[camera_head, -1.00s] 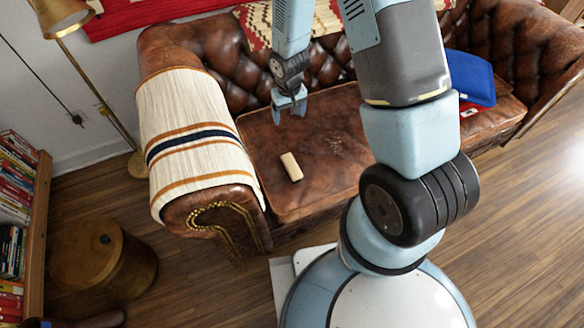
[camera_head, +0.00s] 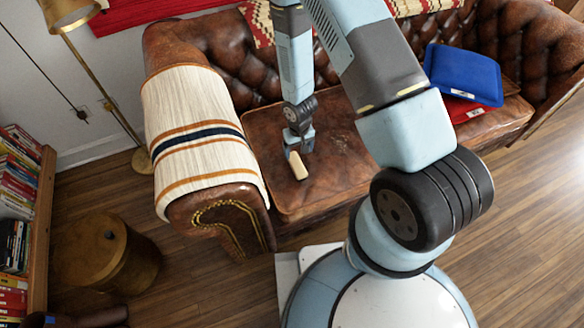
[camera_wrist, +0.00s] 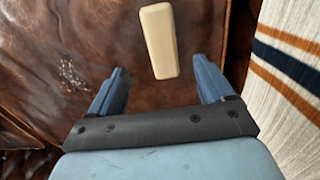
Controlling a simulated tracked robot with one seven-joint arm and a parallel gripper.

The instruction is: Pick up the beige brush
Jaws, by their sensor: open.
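The beige brush (camera_head: 298,166) lies on the brown leather sofa seat (camera_head: 340,170), near its front left part. My gripper (camera_head: 297,146) is just behind the brush in the head view, close above the seat. In the wrist view the brush (camera_wrist: 159,40) is a plain beige block, lying slightly tilted beyond the fingertips. My gripper (camera_wrist: 160,84) is open there, with one blue finger on each side and nothing between them. The near end of the brush comes close to the gap between the fingertips. I cannot tell the exact height of the fingers above the seat.
A striped cream blanket (camera_head: 200,130) covers the sofa's left arm and also shows at the right in the wrist view (camera_wrist: 290,60). A blue cushion (camera_head: 463,74) lies on the right of the seat. The seat around the brush is clear.

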